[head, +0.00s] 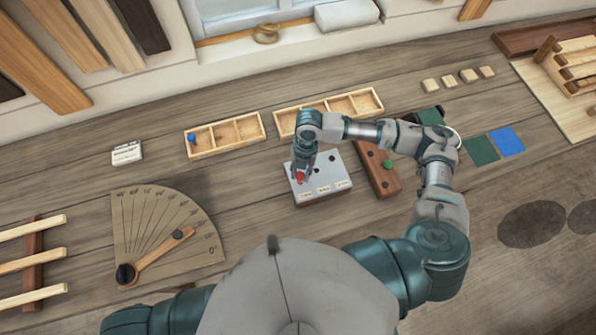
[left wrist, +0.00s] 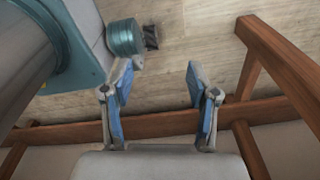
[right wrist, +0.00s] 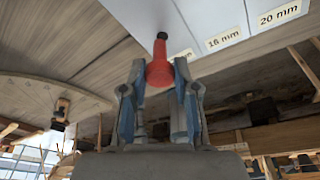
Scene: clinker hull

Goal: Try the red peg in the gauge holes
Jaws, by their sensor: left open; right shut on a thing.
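The red peg (head: 300,177) is in my right gripper (head: 302,168), which is shut on it over the left part of the pale gauge block (head: 338,185). In the right wrist view the red peg (right wrist: 159,72) stands between the fingertips (right wrist: 158,90), its dark tip towards the white gauge face (right wrist: 215,15). I cannot tell whether the tip is in a hole. Dark holes show along the block's far side. My left gripper (left wrist: 160,90) is open and empty, with wooden beams behind it, outside the head view.
A brown rack (head: 367,168) with a green peg (head: 388,164) stands right of the block. Two trays (head: 225,134) (head: 330,110) lie behind, the left holding a blue peg (head: 191,138). A protractor board (head: 150,215) lies left. Green and blue squares (head: 507,141) lie right.

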